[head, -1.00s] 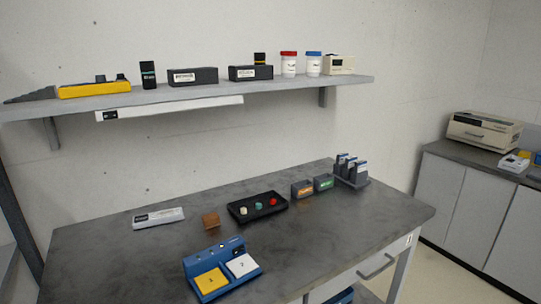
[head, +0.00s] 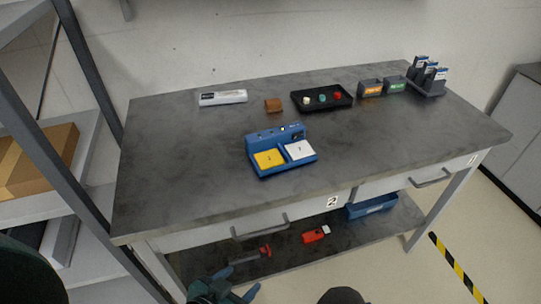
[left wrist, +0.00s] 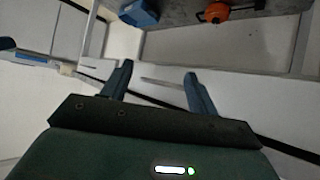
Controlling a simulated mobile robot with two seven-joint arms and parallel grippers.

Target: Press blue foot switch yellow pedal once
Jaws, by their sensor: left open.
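The blue foot switch (head: 265,139) sits on the grey workbench top. It has a yellow pedal (head: 268,159) on the left and a white pedal (head: 299,150) on the right, both with dark marks. My left gripper (head: 237,285) is at the bottom of the head view, low in front of the bench and well apart from the switch. In the left wrist view, its two blue fingers (left wrist: 158,72) are spread with nothing between them. The foot switch cannot be made out in that view. My right gripper is not in view.
A shelving rack (head: 75,170) stands left.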

